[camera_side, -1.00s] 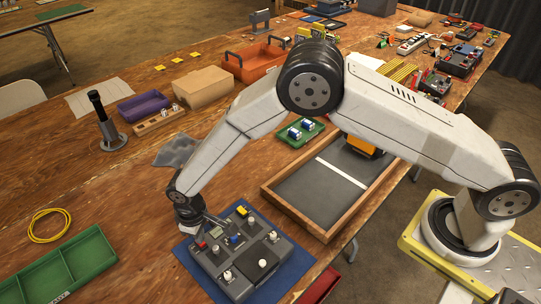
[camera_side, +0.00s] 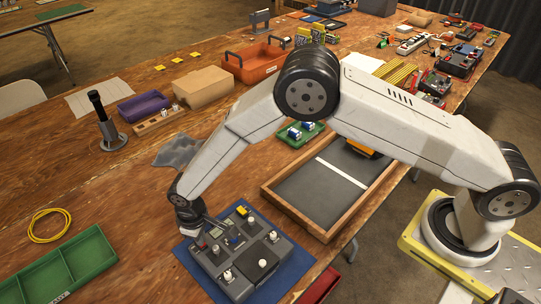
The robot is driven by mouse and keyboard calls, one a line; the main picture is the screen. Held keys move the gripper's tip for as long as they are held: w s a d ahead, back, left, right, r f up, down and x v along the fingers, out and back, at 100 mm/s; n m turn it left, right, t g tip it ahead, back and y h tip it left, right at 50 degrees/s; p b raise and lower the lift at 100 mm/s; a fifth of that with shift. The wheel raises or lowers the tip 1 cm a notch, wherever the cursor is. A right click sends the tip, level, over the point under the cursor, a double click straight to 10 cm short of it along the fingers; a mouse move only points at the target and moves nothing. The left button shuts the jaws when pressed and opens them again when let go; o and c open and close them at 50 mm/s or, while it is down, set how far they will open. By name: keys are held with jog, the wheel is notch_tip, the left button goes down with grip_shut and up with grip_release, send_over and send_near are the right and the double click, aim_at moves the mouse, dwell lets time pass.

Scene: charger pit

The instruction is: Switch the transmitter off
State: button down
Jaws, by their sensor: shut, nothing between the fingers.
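The state of each switch is too small to read.
A wooden-framed dark tray (camera_side: 316,191) lies to the right of the transmitter. A green compartment tray (camera_side: 61,268) and a yellow cable ring (camera_side: 49,226) lie to the left. A dark upright post (camera_side: 104,125) stands further back. Bare table lies left of the mat.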

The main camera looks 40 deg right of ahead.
jog(key=shift+f, duration=0.4)
dwell(0.3)
jog(key=shift+r, duration=0.1)
jog(key=shift+r, duration=3.35)
jog(key=shift+r, duration=0.1)
jog(key=shift+d+r, duration=0.1)
jog(key=shift+d, duration=0.15)
jog(key=s+d+r+m+t, duration=0.1)
jog(key=s+d+r, duration=0.25)
jog(key=d, duration=0.35)
jog(key=s+d+r+m, duration=0.2)
jog(key=d+r, duration=0.2)
jog(key=d, duration=0.3)
jog(key=s+d+r+m+t, duration=0.15)
jog(key=d+r, duration=0.25)
jog(key=d, duration=0.4)
jog(key=s+d+r+m, duration=0.1)
jog(key=s+d, duration=0.4)
jog(key=s, duration=0.3)
jog(key=shift+s+d+r, duration=0.15)
jog(key=shift+s+d, duration=0.1)
jog(key=shift+s, duration=0.05)
